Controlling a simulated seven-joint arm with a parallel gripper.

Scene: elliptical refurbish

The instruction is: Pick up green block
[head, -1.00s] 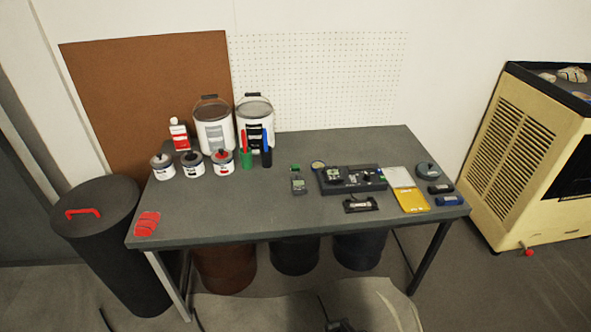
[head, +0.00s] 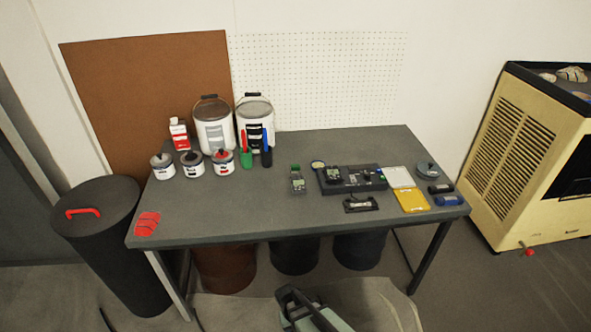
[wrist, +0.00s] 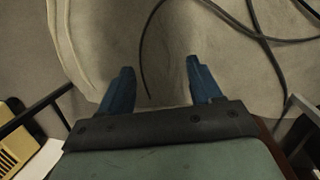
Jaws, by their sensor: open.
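No separate green block stands out clearly in the head view. The green things on the table are a green cup-like holder (head: 246,157) with a red item, and a small grey device with a green top (head: 297,178). A tiny green patch (head: 382,173) shows at the right end of a black tray; its shape is too small to tell. My gripper (wrist: 160,68) is open and empty in the wrist view, its two blue fingers apart over the floor. In the head view, my arm's end shows at the bottom, in front of and below the table.
The grey table (head: 270,205) holds paint cans, buckets, a black tray (head: 352,180) and a yellow pad (head: 412,200). A dark bin (head: 100,240) stands left, a cream cabinet (head: 525,160) right. Crumpled sheeting (wrist: 215,35) and a dark cable (wrist: 150,50) lie below my gripper.

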